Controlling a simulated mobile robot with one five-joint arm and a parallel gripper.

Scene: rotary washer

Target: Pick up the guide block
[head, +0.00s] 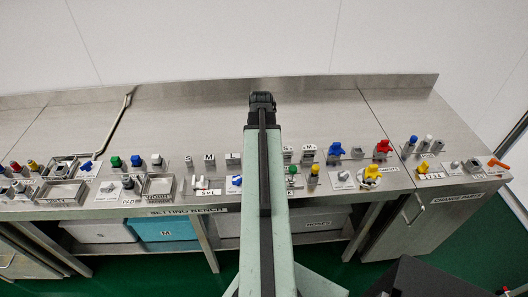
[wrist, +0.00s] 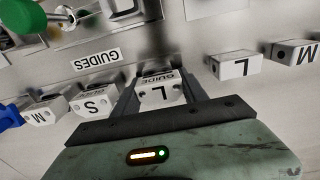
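A pale guide block marked L (wrist: 160,90) sits in the wrist view, in a row behind the GUIDES label (wrist: 96,59). My gripper (wrist: 160,88) has one finger on each side of this block; narrow gaps seem to show between fingers and block, so it looks open around it. In the head view my gripper (head: 262,98) is at the end of my raised arm, with its fingertips out of sight. My arm covers the spot of this block there.
Similar blocks marked S (wrist: 94,101) and M (wrist: 45,109) stand on one side, others marked L (wrist: 235,64) and M (wrist: 296,52) on the other. A green knob (wrist: 25,16) and a blue part (wrist: 10,116) are near. The bench (head: 180,115) is bare behind the row.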

